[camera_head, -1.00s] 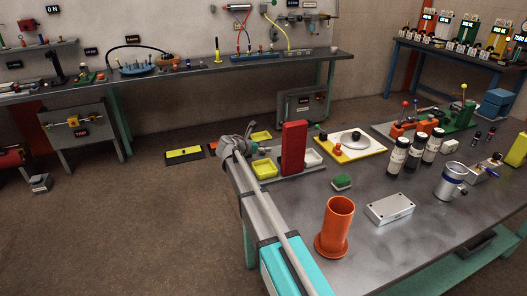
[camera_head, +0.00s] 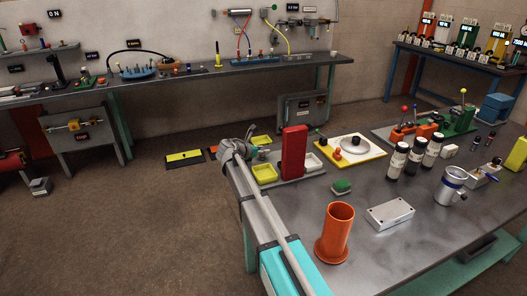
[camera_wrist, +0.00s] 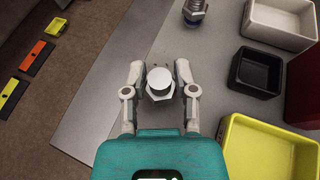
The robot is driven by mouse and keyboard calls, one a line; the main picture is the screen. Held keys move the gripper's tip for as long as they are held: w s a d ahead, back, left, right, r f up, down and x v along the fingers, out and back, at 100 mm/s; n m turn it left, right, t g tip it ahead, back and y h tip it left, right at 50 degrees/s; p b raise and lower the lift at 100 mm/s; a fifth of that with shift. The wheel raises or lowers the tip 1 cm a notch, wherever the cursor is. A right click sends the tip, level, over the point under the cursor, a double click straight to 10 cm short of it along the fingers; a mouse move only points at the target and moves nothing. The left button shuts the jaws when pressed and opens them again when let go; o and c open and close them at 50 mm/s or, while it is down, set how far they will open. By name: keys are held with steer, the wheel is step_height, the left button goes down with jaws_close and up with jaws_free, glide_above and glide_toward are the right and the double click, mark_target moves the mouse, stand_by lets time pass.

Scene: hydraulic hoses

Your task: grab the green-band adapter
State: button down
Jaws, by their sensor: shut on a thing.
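A metal adapter with a hex body and a pale round top (camera_wrist: 159,82) stands between the fingers of my gripper (camera_wrist: 159,70) in the wrist view. The fingers are shut on it from both sides. I see it from above, so any coloured band on its side is hidden. In the head view my gripper (camera_head: 238,152) is at the left far corner of the near table, and its own links hide the held adapter. A second hex fitting with a dark bluish band (camera_wrist: 193,11) stands apart, beyond the fingers at the top of the wrist view.
A yellow bin (camera_wrist: 270,148), a black bin (camera_wrist: 255,72) and a white bin (camera_wrist: 283,22) stand right of my gripper. A tall red block (camera_head: 294,152) rises beside them. An orange cylinder (camera_head: 335,232) stands nearer. The table edge is close on the left.

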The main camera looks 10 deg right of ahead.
mark_target(262, 149)
steer(key=shift+r+p, duration=4.55)
steer(key=shift+r, duration=0.15)
